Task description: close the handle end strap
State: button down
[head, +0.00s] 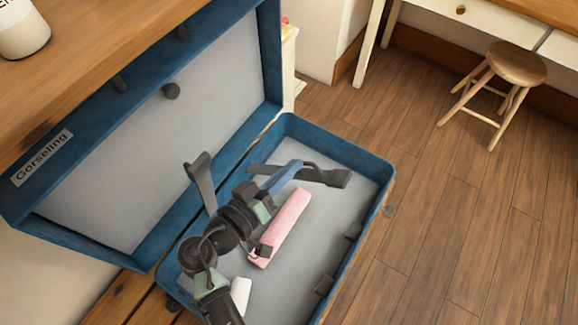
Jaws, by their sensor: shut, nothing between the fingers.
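The open blue case (330,147) holds the scene's two grey straps. One strap (330,178) leans across the far part of the case toward the right wall, its dark end apart from that wall. The other strap (201,182) stands upright by the hinge side. No label tells which is the handle end strap. My dark arm with pale green bands reaches over the case from below. My arm hides part of the case floor and the strap bases.
A pink roll (284,226) and a white item (241,296) lie inside the case. Dark catches (354,231) sit on the right wall. The raised lid (125,165) stands at left below a wooden shelf. A stool (500,75) stands on open floor at right.

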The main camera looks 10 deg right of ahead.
jog(key=shift+f, duration=0.1)
jog(key=s+d+f+m+b, duration=0.2)
jog(key=s+d+f+b, duration=0.1)
jog(key=f+b, duration=0.4)
jog(key=s+d+f+m+t+y+b, duration=0.1)
jog(key=s+d+f+m+b, duration=0.2)
jog(key=f+b, duration=0.4)
jog(key=shift+s+d+f+m+b, duration=0.2)
jog(key=shift+s+f+m+b, duration=0.1)
jog(key=shift+b, duration=2.4)
jog(key=shift+w+r, duration=0.1)
